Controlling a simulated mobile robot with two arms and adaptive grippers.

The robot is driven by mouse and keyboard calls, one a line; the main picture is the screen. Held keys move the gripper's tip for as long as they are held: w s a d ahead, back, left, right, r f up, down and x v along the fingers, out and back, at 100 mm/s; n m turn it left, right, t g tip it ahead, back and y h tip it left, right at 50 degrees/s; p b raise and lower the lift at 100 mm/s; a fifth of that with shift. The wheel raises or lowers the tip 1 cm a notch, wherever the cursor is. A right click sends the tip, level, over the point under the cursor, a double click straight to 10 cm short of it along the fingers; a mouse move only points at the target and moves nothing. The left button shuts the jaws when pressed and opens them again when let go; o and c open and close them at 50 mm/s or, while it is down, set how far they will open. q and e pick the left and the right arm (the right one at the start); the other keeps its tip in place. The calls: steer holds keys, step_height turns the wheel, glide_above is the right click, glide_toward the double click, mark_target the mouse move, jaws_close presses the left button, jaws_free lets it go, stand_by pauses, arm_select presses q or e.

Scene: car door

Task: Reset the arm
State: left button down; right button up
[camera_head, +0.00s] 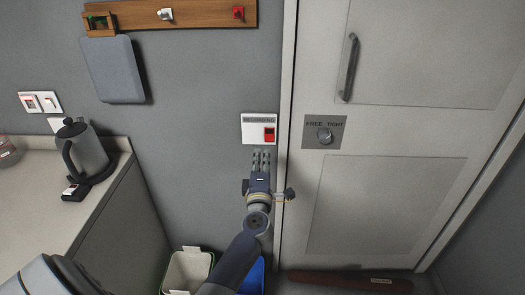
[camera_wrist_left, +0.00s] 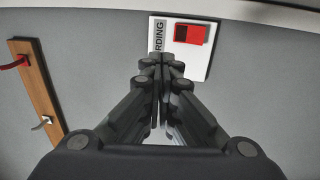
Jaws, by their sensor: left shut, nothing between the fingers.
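My left arm reaches up from the bottom of the head view. Its gripper (camera_head: 261,155) is shut and empty, just below a white wall plate (camera_head: 257,120) with a red switch (camera_head: 269,134). In the left wrist view the shut fingers (camera_wrist_left: 162,62) point at the plate's lower edge, and the red switch (camera_wrist_left: 188,34) shows just beyond them. I cannot tell whether the fingertips touch the plate. My right gripper is not in view.
A kettle (camera_head: 86,150) is on the counter (camera_head: 35,222) at left. Bins (camera_head: 186,272) stand below. A wooden rail (camera_head: 205,14) hangs above.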

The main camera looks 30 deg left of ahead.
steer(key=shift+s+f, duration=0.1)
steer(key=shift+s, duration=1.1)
